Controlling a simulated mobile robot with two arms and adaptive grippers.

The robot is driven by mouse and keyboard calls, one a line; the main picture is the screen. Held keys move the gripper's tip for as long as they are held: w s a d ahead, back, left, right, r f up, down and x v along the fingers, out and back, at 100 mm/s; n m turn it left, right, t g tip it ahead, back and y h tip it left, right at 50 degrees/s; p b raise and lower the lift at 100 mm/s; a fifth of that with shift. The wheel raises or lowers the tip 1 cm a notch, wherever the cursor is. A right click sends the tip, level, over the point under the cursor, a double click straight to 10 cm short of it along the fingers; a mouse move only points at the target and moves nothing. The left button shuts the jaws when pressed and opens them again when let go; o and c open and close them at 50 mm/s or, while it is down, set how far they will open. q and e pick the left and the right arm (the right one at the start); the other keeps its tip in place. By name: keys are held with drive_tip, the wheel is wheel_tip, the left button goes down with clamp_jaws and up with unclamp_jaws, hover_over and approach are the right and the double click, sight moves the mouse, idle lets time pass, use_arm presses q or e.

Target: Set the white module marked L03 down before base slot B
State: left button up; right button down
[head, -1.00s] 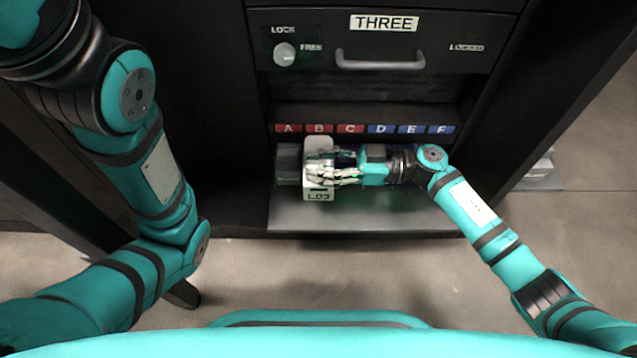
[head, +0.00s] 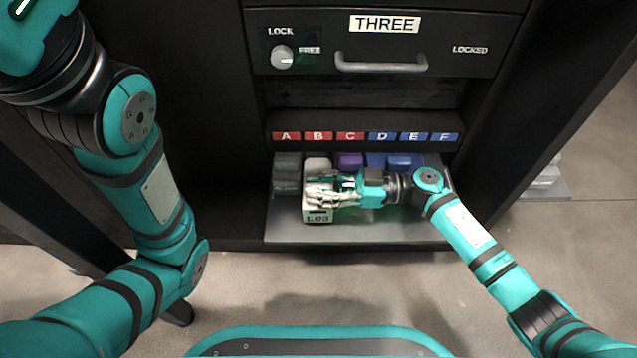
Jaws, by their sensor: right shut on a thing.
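The white module marked L03 (head: 318,217) is in the head view, at the left middle of the grey shelf, in line with the red B label (head: 318,136). My right gripper (head: 324,191) reaches in from the right and is shut on it. Its fingers cover the module's middle; the L03 mark shows on the near end. A white patch shows just beyond the fingers; I cannot tell if it belongs to this module. Whether the module touches the shelf is unclear. My left arm is at the left, but its gripper is out of view.
The shelf (head: 400,232) is bare at the front. Grey (head: 287,171), purple (head: 350,160) and blue (head: 402,161) modules sit under the label row. Above is a drawer marked THREE with a handle (head: 380,65) and a knob (head: 282,57). Dark cabinet walls flank the shelf.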

drive_tip(key=c, duration=1.1)
unclamp_jaws()
drive_tip(key=shift+c, duration=0.2)
drive_tip(key=shift+r, duration=0.3)
drive_tip(key=d+p, duration=0.4)
drive_tip(key=d, duration=0.3)
drive_tip(key=shift+d+r, duration=0.25)
